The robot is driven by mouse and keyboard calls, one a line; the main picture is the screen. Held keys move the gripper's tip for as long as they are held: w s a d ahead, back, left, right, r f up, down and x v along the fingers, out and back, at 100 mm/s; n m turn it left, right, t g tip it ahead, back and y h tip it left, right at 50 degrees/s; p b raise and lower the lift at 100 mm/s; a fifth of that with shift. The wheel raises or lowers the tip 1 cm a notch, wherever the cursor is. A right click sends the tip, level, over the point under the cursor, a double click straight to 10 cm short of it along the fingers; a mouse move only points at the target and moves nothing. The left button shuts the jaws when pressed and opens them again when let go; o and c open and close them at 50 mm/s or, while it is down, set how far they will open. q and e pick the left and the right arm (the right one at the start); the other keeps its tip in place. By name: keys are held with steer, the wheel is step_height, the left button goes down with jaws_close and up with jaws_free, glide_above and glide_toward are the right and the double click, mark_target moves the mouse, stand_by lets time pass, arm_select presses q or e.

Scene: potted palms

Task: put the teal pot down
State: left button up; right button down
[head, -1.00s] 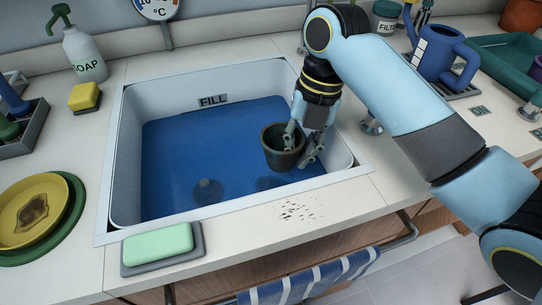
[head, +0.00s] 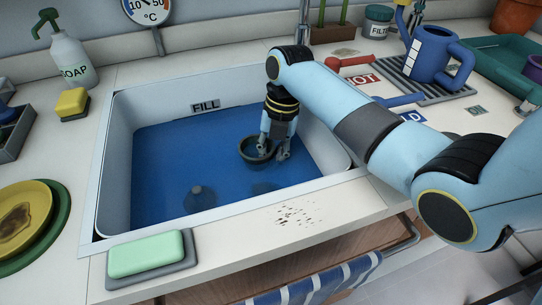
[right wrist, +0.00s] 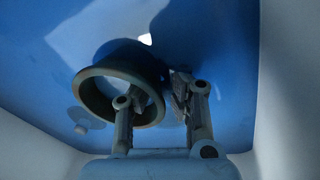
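The dark teal pot (head: 246,158) is upright in the blue water of the sink, in the head view. Its rim shows; its lower part is hard to make out. My right gripper (head: 274,153) reaches down into the sink at the pot's right side. In the right wrist view, the pot's round rim (right wrist: 84,103) is at the left. One finger of my right gripper (right wrist: 160,98) is inside the rim and the other is outside, with the pot's wall between them. Whether the pot touches the sink's bottom is hidden. My left gripper is not in view.
The sink (head: 117,165) has a raised white edge. A grey plug-like thing (head: 198,198) is at its bottom. A red HOT handle (head: 348,62) and a blue handle (head: 398,100) are behind my right arm. Green soap (head: 146,254) lies at the front left.

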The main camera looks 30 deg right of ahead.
steer(key=c, duration=2)
jaws_free()
steer(key=shift+f, duration=0.15)
steer(key=o, duration=0.5)
steer(key=r, duration=0.4)
steer(key=d+r+p, duration=0.1)
steer(key=r, duration=0.3)
steer(key=d+r, duration=0.1)
steer(key=r, duration=0.3)
steer(key=shift+d+r, duration=0.1)
